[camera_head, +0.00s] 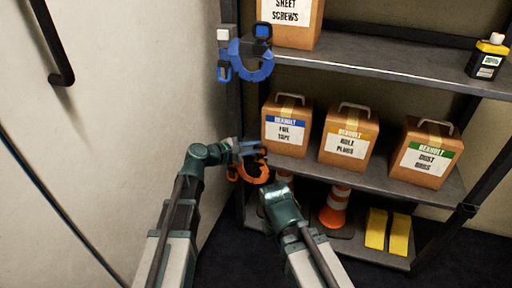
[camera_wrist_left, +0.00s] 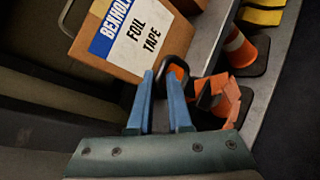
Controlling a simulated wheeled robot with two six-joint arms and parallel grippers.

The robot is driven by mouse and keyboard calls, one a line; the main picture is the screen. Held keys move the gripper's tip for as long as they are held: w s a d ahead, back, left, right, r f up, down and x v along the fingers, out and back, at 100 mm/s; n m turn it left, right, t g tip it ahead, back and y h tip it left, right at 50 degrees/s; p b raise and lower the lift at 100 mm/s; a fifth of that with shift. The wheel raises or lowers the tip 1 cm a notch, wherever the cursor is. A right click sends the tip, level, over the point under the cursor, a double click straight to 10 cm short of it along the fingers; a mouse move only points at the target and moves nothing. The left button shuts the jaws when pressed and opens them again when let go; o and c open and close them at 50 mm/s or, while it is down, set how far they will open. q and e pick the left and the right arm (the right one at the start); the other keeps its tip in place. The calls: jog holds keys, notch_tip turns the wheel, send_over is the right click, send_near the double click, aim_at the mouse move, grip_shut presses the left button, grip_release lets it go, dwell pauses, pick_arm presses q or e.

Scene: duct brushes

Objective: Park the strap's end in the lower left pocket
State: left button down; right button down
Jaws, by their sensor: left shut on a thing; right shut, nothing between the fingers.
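My left gripper (camera_head: 256,151) is in front of the shelf's left post, at the top of an orange curved piece (camera_head: 259,175). In the left wrist view its blue fingers (camera_wrist_left: 166,82) are shut on a dark looped end, which looks like the strap's end (camera_wrist_left: 179,69). The orange piece (camera_wrist_left: 224,98) is just right of the fingers there. A small orange part (camera_head: 232,174) sits at the curve's lower left; I cannot tell whether it is the pocket. My right gripper (camera_head: 268,188) is shut and empty just below the orange curve, its fingertips hard to make out.
A blue curved piece (camera_head: 252,72) is on the post above. Foil tape (camera_head: 287,127), hole plugs (camera_head: 348,137) and dust bags (camera_head: 426,155) boxes stand on the middle shelf (camera_head: 400,188). An orange cone (camera_head: 336,208) and yellow blocks (camera_head: 387,232) are below. The wall is close at left.

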pick_arm(q)
jog(key=shift+f+b, duration=0.5)
jog(key=shift+f, duration=0.05)
jog(key=c, duration=0.8)
grip_release()
jog(key=shift+o, duration=0.2)
jog(key=p+v, duration=0.3)
jog(key=v, duration=0.9)
jog(key=shift+p, duration=0.3)
jog(key=shift+d, duration=0.1)
